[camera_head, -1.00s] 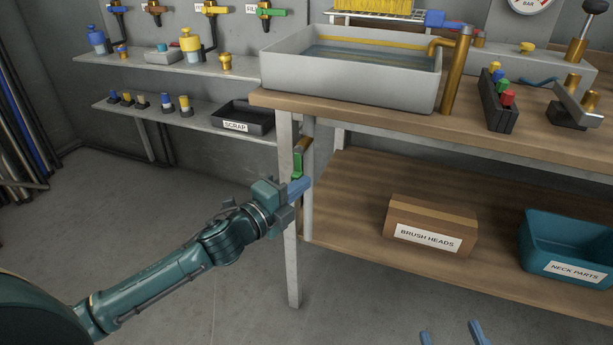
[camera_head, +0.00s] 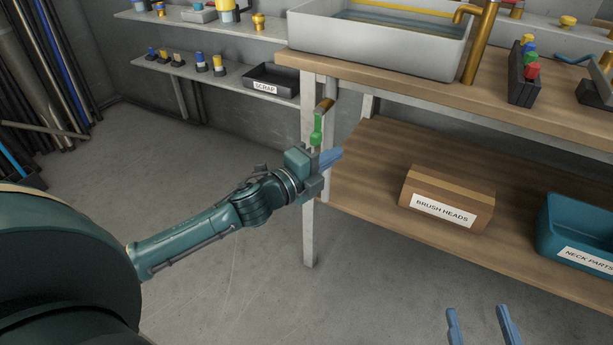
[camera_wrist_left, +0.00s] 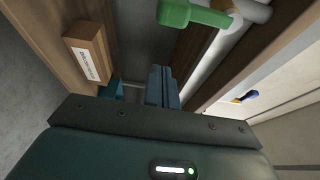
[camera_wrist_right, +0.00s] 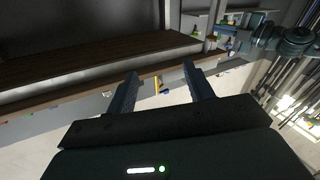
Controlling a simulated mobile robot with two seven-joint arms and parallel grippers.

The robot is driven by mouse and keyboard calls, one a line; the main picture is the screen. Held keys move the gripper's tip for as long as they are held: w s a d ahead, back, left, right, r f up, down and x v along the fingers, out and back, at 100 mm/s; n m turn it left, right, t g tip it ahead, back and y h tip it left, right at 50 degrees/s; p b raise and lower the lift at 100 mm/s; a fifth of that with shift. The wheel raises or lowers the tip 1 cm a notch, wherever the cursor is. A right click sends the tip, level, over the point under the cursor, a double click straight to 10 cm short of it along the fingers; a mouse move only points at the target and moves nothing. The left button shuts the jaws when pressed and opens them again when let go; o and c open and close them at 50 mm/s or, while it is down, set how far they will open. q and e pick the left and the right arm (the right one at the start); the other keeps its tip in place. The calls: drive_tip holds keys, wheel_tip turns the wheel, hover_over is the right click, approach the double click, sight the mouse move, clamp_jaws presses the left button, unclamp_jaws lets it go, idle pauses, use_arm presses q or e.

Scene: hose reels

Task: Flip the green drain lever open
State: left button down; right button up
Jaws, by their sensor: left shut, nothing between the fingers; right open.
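The green drain lever (camera_head: 316,130) hangs down from a brass valve (camera_head: 325,105) under the sink end of the bench, beside the front-left bench leg. My left gripper (camera_head: 332,158) is shut and empty, just below and slightly right of the lever in the head view. In the left wrist view the green lever (camera_wrist_left: 190,13) is at the top, above the closed fingers (camera_wrist_left: 163,80), with a gap between them in the picture. My right gripper (camera_head: 482,325) is open and empty at the bottom of the head view, far from the lever; its spread fingers show in the right wrist view (camera_wrist_right: 163,92).
The grey sink (camera_head: 375,45) stands on the wooden bench top. The bench leg (camera_head: 309,220) is close to my left wrist. The lower shelf carries a brush heads box (camera_head: 447,195) and a teal bin (camera_head: 575,235). A scrap tray (camera_head: 272,77) sits on a wall shelf.

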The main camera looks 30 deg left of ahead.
use_arm(q)
drive_tip(key=v, duration=0.8)
drive_tip(key=shift+a+p, duration=0.3)
drive_tip(key=shift+p, duration=0.05)
use_arm(e)
drive_tip(key=shift+s+a+f+m+g+h, duration=0.1)
drive_tip(key=shift+f+m+g+h, duration=0.1)
drive_tip(key=shift+m+g+h, duration=0.1)
